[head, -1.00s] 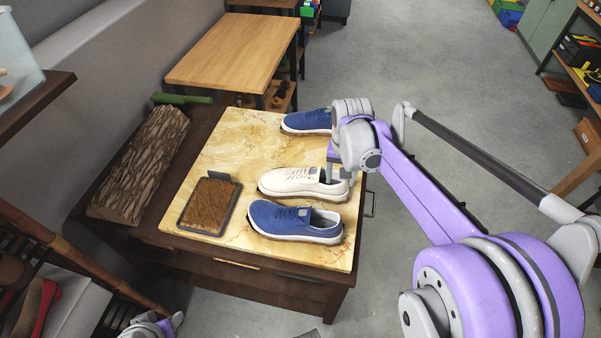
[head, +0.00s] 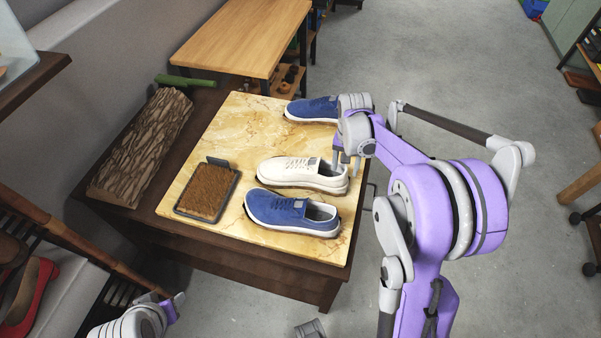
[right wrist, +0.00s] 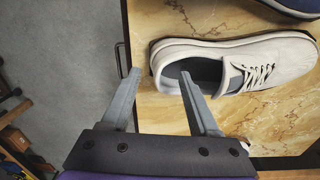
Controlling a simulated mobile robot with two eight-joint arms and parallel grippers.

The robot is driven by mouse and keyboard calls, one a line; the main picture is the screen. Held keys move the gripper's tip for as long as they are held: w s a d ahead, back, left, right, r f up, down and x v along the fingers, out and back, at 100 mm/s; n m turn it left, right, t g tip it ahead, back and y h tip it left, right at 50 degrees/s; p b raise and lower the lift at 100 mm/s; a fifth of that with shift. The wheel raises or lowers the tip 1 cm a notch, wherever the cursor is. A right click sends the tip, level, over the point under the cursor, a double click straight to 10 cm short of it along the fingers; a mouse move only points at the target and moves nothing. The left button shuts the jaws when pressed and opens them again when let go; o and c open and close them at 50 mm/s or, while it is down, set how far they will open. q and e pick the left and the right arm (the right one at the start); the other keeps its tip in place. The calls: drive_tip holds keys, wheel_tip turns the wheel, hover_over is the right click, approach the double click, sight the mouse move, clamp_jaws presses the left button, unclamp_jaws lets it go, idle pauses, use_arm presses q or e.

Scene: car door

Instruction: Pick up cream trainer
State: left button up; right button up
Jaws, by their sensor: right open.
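The cream trainer (head: 300,174) lies on the marble-patterned board between two blue trainers, its toe to the left in the head view. The right wrist view also shows the cream trainer (right wrist: 235,62), with its heel toward my fingers. My right gripper (head: 346,163) is at the heel, open and empty. In the right wrist view the gripper's fingers (right wrist: 161,76) are spread, one outside the heel and one over the shoe's opening. Whether they touch the shoe I cannot tell. Part of my left arm's end (head: 172,302) shows at the bottom left; its jaw state is unclear.
One blue trainer (head: 285,212) lies close in front of the cream one, another blue trainer (head: 312,108) behind. A brown brush-like block (head: 207,192) lies on the board (head: 235,125) at left. A bark-covered log (head: 142,150) lies farther left. Open floor lies right.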

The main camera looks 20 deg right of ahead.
sight(344, 172)
drive_tip(key=shift+f, duration=2)
clamp_jaws()
